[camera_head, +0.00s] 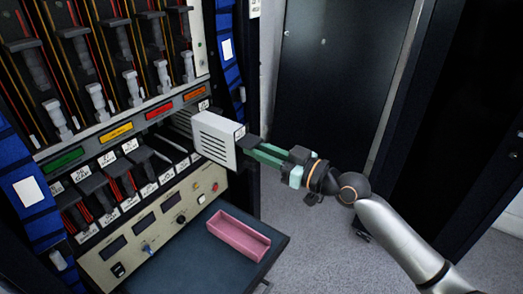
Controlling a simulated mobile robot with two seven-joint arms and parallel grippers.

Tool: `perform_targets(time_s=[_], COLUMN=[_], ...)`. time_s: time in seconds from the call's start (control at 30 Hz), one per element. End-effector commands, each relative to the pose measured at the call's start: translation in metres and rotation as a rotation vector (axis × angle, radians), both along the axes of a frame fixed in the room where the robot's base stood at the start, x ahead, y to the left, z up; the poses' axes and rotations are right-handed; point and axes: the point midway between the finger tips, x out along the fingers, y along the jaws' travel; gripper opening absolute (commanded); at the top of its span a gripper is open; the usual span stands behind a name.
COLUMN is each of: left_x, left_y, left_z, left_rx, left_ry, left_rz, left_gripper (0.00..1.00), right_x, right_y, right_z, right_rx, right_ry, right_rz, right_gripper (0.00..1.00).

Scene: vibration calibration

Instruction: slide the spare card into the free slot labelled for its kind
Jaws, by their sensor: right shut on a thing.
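The spare card seems to be the pale module with a vented white faceplate (214,140), at the right end of the rack's lower slot row. A small label sits on its right edge, too small to read. My right gripper (246,146) comes from the right and is shut on the card's front. The card's rear reaches toward the rack (130,140); how far it is inside a slot is hidden behind the faceplate. My left gripper is not in view.
A pink open tray (238,235) lies on a dark shelf (207,276) below the rack. A control panel (150,222) with knobs and displays lies under the lower slots. Blue straps (229,48) hang on the rack's sides. Floor to the right is clear.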

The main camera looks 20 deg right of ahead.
Motion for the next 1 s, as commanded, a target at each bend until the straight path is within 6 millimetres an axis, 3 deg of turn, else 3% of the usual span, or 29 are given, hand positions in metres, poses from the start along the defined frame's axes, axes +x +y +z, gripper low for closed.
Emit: perform_targets(time_s=[1.0], left_x=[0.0], left_y=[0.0], left_z=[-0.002], left_rx=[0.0], left_ry=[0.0], left_rz=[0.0], left_gripper=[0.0], right_x=[0.031], right_y=[0.024], right_z=[0.001], right_rx=[0.002], right_ry=[-0.005], right_rz=[0.0], right_gripper=[0.0])
